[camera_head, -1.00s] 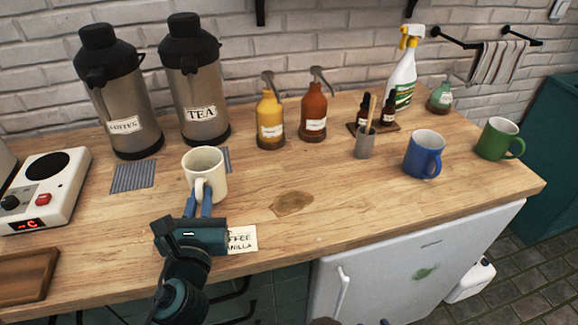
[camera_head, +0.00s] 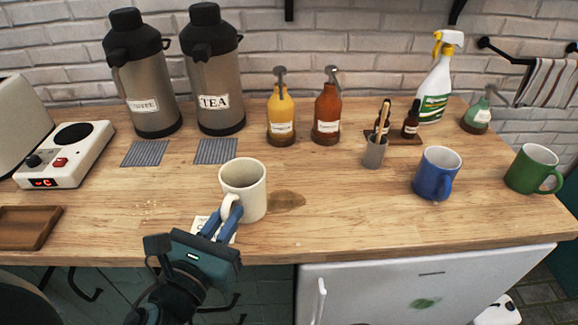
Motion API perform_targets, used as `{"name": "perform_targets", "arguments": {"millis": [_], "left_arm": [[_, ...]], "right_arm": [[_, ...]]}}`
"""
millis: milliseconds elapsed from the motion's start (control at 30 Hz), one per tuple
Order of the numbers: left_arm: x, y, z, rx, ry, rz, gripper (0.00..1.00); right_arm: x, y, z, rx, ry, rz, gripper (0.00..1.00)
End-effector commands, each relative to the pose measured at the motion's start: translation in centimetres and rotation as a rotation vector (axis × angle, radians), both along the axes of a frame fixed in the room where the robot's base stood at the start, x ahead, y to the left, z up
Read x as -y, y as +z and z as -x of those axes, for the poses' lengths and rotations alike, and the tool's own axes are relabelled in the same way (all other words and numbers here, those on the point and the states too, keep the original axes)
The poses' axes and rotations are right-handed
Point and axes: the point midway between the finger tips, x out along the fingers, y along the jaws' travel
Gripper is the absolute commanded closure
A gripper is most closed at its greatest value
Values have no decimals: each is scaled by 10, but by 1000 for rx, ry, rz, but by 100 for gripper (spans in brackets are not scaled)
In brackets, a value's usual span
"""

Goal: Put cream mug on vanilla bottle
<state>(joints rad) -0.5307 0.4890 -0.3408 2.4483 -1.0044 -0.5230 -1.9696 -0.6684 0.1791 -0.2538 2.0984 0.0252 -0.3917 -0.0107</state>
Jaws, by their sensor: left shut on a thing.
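The cream mug (camera_head: 249,188) is upright near the front middle of the counter, left of a dark stain. My left gripper (camera_head: 224,218) is shut on its handle from the front left. I cannot tell whether the mug's base touches the wood. A yellow pump bottle (camera_head: 281,113) and an orange-brown pump bottle (camera_head: 327,112) stand behind it at the back. Their labels are too small to read, so I cannot tell which is vanilla. My right gripper is not in view.
Coffee (camera_head: 147,82) and tea (camera_head: 214,75) flasks stand behind two striped mats (camera_head: 145,153). A stick cup (camera_head: 374,154), a blue mug (camera_head: 434,172) and a green mug (camera_head: 529,170) stand at right. The wood between the cream mug and the pump bottles is clear.

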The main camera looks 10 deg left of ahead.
Motion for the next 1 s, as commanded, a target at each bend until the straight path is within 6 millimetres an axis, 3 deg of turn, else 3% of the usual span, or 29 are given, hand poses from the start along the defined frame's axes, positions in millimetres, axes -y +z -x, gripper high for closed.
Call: {"name": "perform_targets", "arguments": {"millis": [133,233,800,1000], "left_arm": [[2,3,-4,5,-10,2,100],[3,6,-18,7,-10,1,100],[19,4,-155,5,-8,3,100],[22,2,-176,3,-9,1,100]], "right_arm": [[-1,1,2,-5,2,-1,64],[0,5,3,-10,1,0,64],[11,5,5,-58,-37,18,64],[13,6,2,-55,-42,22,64]]}}
